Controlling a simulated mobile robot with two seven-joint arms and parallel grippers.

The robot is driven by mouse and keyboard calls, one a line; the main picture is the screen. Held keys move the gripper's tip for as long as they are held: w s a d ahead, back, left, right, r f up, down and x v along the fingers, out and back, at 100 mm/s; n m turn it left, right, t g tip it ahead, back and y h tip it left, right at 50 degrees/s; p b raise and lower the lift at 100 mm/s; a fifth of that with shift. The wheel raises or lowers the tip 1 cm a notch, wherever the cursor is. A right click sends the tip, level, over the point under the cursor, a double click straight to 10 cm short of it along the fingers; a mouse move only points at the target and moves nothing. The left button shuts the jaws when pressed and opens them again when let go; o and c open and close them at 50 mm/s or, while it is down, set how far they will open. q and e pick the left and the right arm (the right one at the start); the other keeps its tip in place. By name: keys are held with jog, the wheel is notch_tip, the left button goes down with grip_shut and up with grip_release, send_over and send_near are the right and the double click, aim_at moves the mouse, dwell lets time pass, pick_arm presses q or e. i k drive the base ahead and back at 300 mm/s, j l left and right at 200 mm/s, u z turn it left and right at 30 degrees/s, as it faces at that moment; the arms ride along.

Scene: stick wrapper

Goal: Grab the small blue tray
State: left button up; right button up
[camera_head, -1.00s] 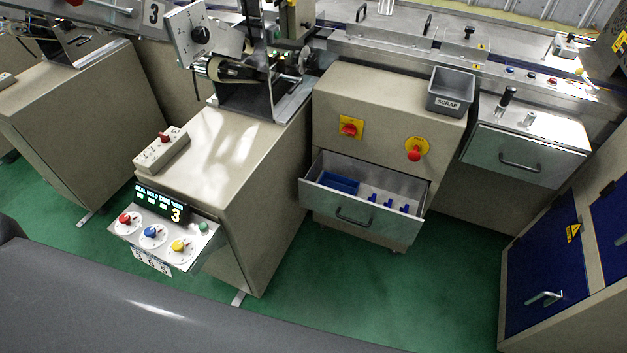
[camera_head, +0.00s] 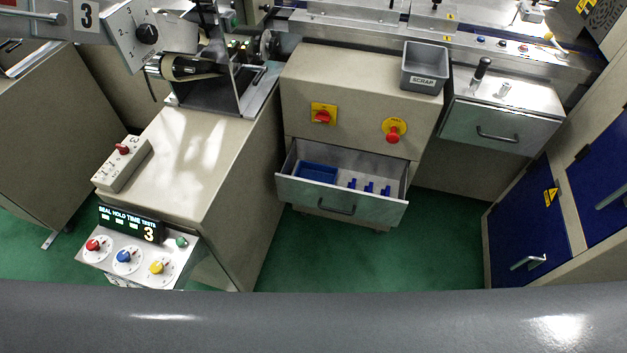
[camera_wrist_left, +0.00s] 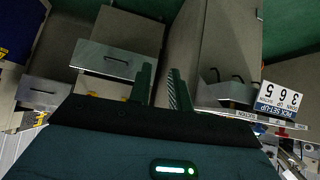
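The small blue tray (camera_head: 316,173) lies in the left part of an open metal drawer (camera_head: 335,197), low in the beige cabinet in the middle of the head view. Several small blue pieces (camera_head: 369,187) stand in the drawer to the right of the tray. In the left wrist view my left gripper (camera_wrist_left: 162,74) shows two dark fingers with a gap between them, open and empty. A drawer front with a handle (camera_wrist_left: 117,61) shows beyond the fingers, and the tray cannot be made out there. Neither gripper shows in the head view.
A grey scrap bin (camera_head: 424,69) stands on the cabinet top. A closed drawer (camera_head: 500,130) is at its right. A beige machine stand with a knob panel (camera_head: 128,256) is at the left, and blue doors (camera_head: 532,225) are at the right. Green floor (camera_head: 400,255) before the drawer is clear.

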aim_at(308, 170)
jog(key=l+u, duration=0.15)
jog(key=l, duration=1.5)
